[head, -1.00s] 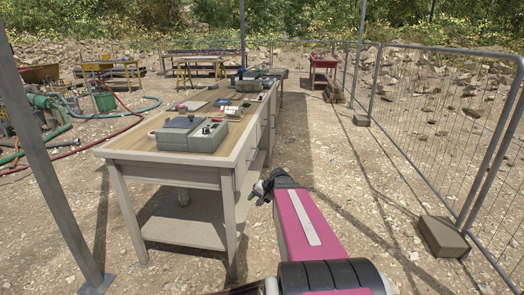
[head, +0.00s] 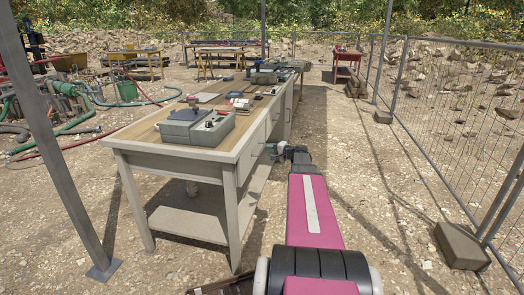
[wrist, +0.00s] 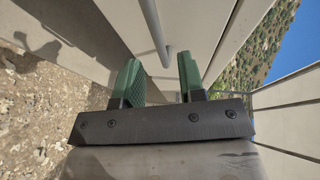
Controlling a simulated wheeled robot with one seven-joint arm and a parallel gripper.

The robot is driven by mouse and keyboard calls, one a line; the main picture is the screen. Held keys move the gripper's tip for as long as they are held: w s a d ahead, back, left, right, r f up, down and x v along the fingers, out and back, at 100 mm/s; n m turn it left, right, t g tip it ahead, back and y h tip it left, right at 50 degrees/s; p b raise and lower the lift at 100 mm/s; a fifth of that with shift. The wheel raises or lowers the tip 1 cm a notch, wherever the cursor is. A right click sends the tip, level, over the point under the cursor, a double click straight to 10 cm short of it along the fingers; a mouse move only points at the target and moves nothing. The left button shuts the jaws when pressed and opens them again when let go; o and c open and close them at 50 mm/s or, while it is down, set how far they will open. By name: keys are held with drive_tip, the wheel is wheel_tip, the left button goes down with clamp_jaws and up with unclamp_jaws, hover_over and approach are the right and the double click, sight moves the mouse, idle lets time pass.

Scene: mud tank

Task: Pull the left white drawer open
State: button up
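A long workbench (head: 185,172) has white drawer fronts along its right side. The nearest white drawer (head: 252,150) looks shut and is seen at a steep angle. My gripper (head: 272,150) is beside this front, partly hidden by my wrist. In the wrist view, my gripper (wrist: 158,64) has two green fingers spread apart, with nothing clamped. A grey bar handle (wrist: 155,25) runs along a pale drawer front (wrist: 108,22), its near end close to the gap between the fingertips. Contact cannot be told.
A grey device (head: 195,127) and small items lie on the benchtop. A bench leg (head: 231,220) and lower shelf (head: 195,218) are close by. A mesh fence (head: 450,120) with a block foot (head: 460,245) stands right. Gravel between bench and fence is clear.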

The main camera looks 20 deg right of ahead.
sight(262, 149)
drive_tip(key=x, duration=0.5)
drive_tip(key=shift+w+a, duration=0.15)
drive_tip(key=shift+w, duration=0.15)
clamp_jaws()
